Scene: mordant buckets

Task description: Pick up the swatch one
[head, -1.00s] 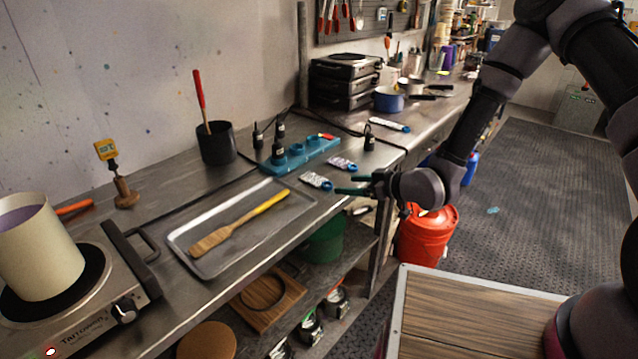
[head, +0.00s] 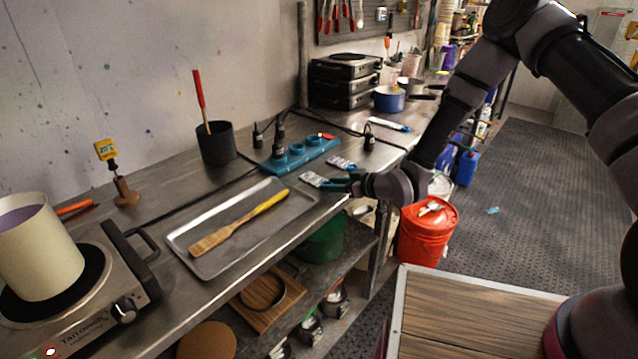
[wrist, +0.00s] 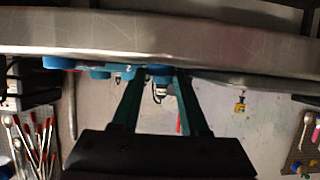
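Two small flat pieces with pale printed faces and blue ends lie on the metal bench. The nearer piece (head: 312,179) is by the bench's front edge, and the farther piece (head: 341,163) lies just behind it. I cannot read which one is the swatch. My gripper (head: 334,183) is low at the bench edge, its teal fingers pointing left at the nearer piece's right end. The wrist view, which looks upside down, shows the gripper (wrist: 160,78) with its fingers apart. Blue shapes show beyond the fingertips. No grip on anything is visible.
A metal tray (head: 185,240) with a wooden spatula (head: 235,222) lies to the left. Another pale strip (head: 389,124) lies farther back.

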